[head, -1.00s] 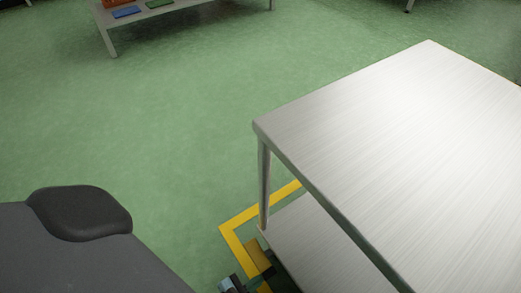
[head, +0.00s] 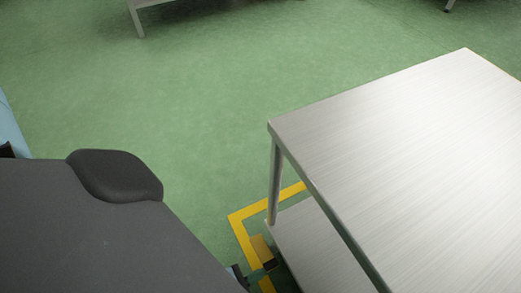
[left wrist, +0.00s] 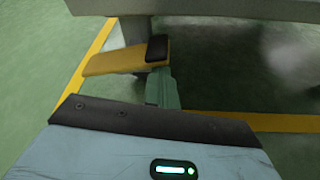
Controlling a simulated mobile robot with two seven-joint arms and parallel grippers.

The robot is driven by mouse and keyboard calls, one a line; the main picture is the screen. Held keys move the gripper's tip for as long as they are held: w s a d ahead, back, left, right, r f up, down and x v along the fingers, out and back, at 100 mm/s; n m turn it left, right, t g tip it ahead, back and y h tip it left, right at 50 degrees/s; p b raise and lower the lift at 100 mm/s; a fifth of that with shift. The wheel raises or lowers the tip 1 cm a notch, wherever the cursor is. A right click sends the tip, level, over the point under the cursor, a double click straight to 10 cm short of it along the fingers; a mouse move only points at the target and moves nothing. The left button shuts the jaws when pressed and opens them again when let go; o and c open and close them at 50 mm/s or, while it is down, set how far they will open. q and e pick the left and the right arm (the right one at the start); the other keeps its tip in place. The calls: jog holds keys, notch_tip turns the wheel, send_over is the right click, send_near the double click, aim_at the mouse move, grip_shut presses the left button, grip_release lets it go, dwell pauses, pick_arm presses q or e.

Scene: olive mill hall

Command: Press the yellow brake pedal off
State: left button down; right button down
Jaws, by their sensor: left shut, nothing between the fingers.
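The yellow brake pedal (head: 261,247) sits low at the near left leg of the metal table, just inside the yellow floor line. Its black end pad (head: 271,265) shows too. In the left wrist view the pedal's yellow arm (left wrist: 113,62) runs across to the black pad (left wrist: 157,48). My left gripper (left wrist: 161,76) is shut and empty, its greenish fingertips right at the pad; I cannot tell whether they touch it. In the head view only a small dark part of my left gripper (head: 238,273) shows at the bottom edge. My right gripper is not in view.
The metal table (head: 400,150) with a lower shelf (head: 310,245) fills the right side. Yellow tape (head: 242,230) marks the floor around its foot. The green floor to the left and behind is clear. Another table's leg (head: 136,20) stands at the back.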

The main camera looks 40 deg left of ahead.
pick_arm(q)
jog(key=shift+w+r, duration=0.1)
jog(key=shift+r, duration=0.2)
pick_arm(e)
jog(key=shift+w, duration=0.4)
